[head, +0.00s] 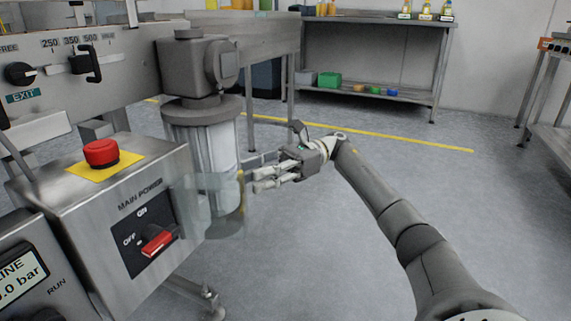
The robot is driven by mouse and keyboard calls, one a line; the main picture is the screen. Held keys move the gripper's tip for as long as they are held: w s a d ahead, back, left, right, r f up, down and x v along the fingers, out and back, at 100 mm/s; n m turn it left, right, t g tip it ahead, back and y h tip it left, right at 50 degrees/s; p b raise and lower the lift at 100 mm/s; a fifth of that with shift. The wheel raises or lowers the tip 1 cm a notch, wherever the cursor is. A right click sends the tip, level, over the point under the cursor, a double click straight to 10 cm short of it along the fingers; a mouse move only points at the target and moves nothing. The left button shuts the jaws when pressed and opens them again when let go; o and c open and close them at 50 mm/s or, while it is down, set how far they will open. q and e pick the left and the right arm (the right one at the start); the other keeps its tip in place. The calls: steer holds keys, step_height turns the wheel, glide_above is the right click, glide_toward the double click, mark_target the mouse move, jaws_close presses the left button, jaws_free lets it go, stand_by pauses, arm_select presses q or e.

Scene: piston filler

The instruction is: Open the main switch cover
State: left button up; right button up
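The main switch is a black plate labelled MAIN POWER, with a red handle (158,241), on the front of the steel control box. Its clear cover (216,207) stands swung out to the right of the plate, and the red handle looks uncovered. My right gripper (255,180) is just right of the cover's outer edge, with its fingers pointing left towards it. The fingers look apart with nothing between them. Whether a fingertip touches the cover's edge I cannot tell. My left gripper is out of view.
A red emergency button (101,153) on a yellow plate tops the control box (125,180). A clear cylinder (205,150) under a grey housing stands behind the cover. A steel shelf table (375,92) is at the back. The floor on the right is free.

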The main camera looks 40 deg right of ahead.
steer(key=s+d, duration=0.1)
steer(key=d, duration=0.8)
steer(key=shift+s+d, duration=0.15)
steer(key=shift+s, duration=0.15)
steer(key=shift+r, duration=0.1)
